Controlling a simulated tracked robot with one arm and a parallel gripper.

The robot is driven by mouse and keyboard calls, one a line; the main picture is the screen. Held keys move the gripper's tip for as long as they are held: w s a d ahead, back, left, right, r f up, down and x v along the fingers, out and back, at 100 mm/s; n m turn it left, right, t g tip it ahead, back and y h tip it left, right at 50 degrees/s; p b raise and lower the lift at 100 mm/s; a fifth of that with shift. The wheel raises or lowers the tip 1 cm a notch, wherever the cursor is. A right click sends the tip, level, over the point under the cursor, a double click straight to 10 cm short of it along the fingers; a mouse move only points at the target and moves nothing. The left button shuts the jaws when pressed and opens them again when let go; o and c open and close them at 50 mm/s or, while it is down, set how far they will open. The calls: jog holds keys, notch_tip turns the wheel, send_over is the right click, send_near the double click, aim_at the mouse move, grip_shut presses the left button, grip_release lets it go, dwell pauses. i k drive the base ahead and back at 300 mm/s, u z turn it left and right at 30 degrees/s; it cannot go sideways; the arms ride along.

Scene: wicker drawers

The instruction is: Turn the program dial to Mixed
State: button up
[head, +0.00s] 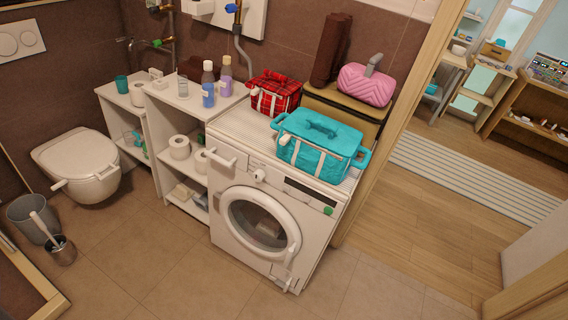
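A white front-loading washing machine (225,225) stands in the middle of the bathroom. Its program dial (259,176) is a small white round knob on the top front panel, right of the detergent drawer handle (222,159). The dial's markings and pointer are too small to read, so I cannot tell its setting. A dark display strip and a green button (328,210) sit further right on the panel. The round door (260,224) looks closed, with a handle at its lower right. My gripper is not in view.
A turquoise bag (320,145), a red plaid bag (274,95) and a tan box with a pink bag (364,85) sit on the machine. A white shelf (172,120) with bottles and paper rolls adjoins it. The tiled floor in front is clear. A doorway opens at right.

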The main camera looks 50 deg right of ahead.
aim_at(258, 175)
jog(key=z, duration=0.5)
jog(key=i, duration=1.1)
jog(key=z, duration=0.65)
jog(key=k, duration=0.75)
jog(key=z, duration=0.2)
jog(key=i, duration=0.85)
jog(key=u, duration=0.15)
